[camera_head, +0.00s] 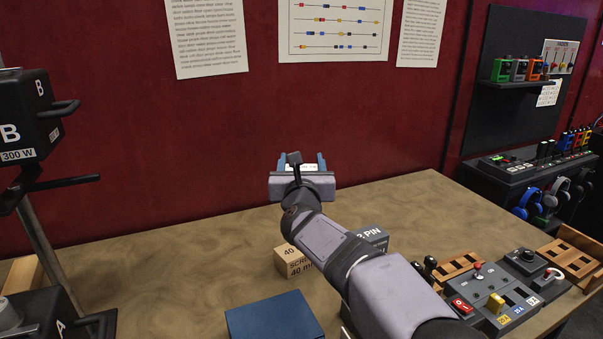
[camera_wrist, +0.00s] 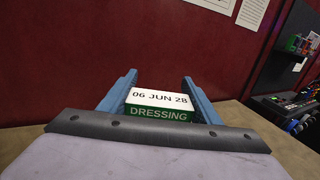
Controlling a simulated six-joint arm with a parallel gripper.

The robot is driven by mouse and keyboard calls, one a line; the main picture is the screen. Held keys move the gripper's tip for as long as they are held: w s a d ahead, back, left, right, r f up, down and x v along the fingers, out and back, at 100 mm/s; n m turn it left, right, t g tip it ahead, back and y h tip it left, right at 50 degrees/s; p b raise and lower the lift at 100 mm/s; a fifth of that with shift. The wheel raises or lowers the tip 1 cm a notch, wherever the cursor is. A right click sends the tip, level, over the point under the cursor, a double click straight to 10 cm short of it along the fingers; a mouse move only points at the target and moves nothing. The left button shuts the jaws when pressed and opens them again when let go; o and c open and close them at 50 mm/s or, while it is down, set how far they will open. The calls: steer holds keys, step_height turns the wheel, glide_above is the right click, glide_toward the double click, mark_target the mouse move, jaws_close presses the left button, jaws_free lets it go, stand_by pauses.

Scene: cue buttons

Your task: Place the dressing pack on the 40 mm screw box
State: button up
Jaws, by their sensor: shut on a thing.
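The dressing pack (camera_wrist: 160,105) is a small box with a white top marked "06 JUN 28" and a green side marked "DRESSING". My gripper (camera_wrist: 159,92) is shut on it, with a blue finger on each side, and holds it above the table. In the head view my gripper (camera_head: 304,165) is out over the far part of the table, and its body mostly hides the pack. The 40 mm screw box (camera_head: 294,262) is a brown carton on the table, below and nearer than my gripper. My arm hides its right part.
A grey box marked "PIN" (camera_head: 373,238) stands right beside the screw box, partly behind my arm. A dark blue box (camera_head: 274,318) lies at the front. A control panel (camera_head: 495,298) is at right, and black cases (camera_head: 30,120) stand at left. The table's left middle is clear.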

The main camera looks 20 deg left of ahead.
steer(key=shift+w+a+f+b, duration=0.2)
steer(key=shift+w+a+f, duration=0.15)
steer(key=shift+f, duration=2.55)
steer(key=shift+w+a+f+b, duration=0.2)
steer(key=shift+w+a+f, duration=0.2)
steer(key=shift+f, duration=2.5)
steer(key=shift+w+a+f+b, duration=0.2)
steer(key=shift+w+a+f, duration=0.15)
steer(key=shift+f, duration=2.55)
steer(key=shift+f+b, duration=0.25)
steer(key=shift+b, duration=0.1)
steer(key=o, duration=1.1)
steer(key=shift+r, duration=0.1)
steer(key=shift+r, duration=0.1)
